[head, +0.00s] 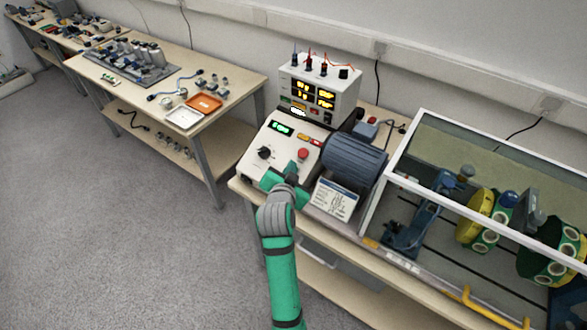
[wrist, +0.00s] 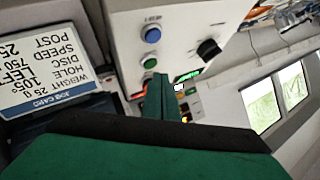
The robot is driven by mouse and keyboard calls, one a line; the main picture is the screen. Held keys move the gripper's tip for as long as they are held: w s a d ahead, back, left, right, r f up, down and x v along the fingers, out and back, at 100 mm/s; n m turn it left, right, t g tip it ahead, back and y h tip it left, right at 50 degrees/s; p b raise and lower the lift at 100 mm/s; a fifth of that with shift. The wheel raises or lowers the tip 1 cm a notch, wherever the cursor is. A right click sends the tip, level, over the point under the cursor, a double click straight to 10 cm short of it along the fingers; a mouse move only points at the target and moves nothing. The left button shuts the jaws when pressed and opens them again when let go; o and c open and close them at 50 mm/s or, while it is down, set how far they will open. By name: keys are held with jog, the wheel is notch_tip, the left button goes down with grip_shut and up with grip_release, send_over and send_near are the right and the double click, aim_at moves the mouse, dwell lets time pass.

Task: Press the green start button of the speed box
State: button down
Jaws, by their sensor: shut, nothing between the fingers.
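The speed box (head: 255,168) is a light sloped panel on the bench, with a green-lit display (head: 281,128), a black knob (head: 264,153) and a red button (head: 303,153). My gripper (head: 291,170) is over the lower part of its panel, shut and empty, and hides part of it. In the wrist view the green start button (wrist: 149,62) shows just beyond the tips of my shut fingers (wrist: 160,80), with a blue button (wrist: 152,35) past it and the knob (wrist: 208,48) to the right. I cannot tell whether the fingertips touch the panel.
A grey motor (head: 355,160) and a job card (head: 336,199) stand right of the speed box; the card also shows in the wrist view (wrist: 45,65). A meter unit (head: 340,100) stands behind. A framed enclosure (head: 378,205) with a rotor is further right. Another bench (head: 225,85) is at left.

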jog(key=shift+f, duration=0.1)
jog(key=shift+w+f, duration=0.1)
jog(key=shift+f, duration=0.15)
jog(key=shift+d, duration=0.15)
jog(key=shift+w+f, duration=0.1)
jog(key=shift+f, duration=0.35)
dwell(0.8)
jog(key=shift+r, duration=0.1)
jog(key=shift+s+r, duration=0.25)
jog(key=shift+r, duration=0.45)
